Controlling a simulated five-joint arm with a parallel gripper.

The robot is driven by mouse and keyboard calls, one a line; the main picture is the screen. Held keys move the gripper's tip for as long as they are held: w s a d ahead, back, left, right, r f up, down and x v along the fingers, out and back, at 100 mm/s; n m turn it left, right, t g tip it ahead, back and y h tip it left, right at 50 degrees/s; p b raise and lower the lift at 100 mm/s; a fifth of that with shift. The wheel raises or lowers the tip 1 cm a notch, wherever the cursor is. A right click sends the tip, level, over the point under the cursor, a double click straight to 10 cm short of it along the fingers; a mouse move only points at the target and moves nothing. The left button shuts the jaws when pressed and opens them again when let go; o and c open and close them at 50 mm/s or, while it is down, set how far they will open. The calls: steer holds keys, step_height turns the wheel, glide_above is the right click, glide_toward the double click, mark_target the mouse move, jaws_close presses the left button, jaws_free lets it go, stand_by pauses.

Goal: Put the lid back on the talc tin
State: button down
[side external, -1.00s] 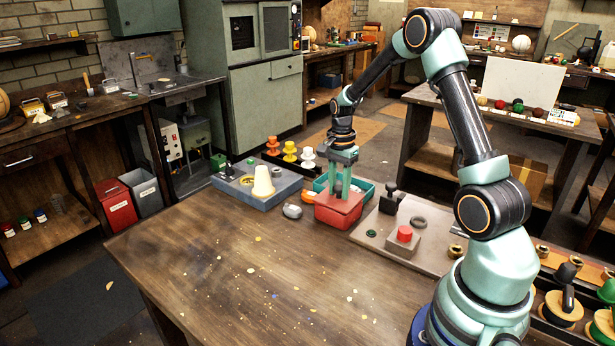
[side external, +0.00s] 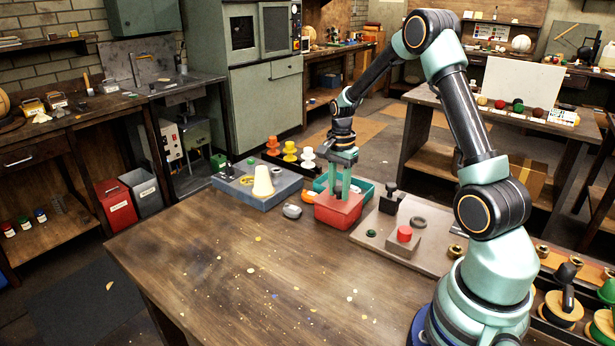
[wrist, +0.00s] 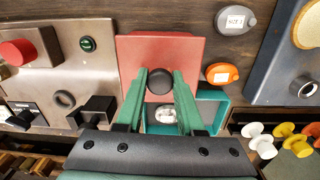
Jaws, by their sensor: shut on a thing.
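A red square lid (wrist: 190,48) with a round black knob (wrist: 160,81) shows in the wrist view. My gripper (wrist: 159,75) has its two green fingers on either side of the knob and is shut on it. In the side view my gripper (side external: 341,194) points straight down onto the red, box-shaped talc tin (side external: 338,215). The lid is at the top of the tin. The fingers hide part of it, and I cannot tell whether the lid rests fully on the rim or sits slightly above it.
A teal open tray (side external: 366,188) stands right behind the red tin, with a pale item inside. A blue-grey block with a cream cone (side external: 263,182) is left; a board with a red button (side external: 405,233) is right. The front table is clear.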

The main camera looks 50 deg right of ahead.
stand_by(0.3)
steer(key=shift+c, duration=2.2)
jaws_free()
steer(key=o, duration=0.4)
steer(key=shift+o, duration=0.2)
steer(key=shift+r, duration=3.5)
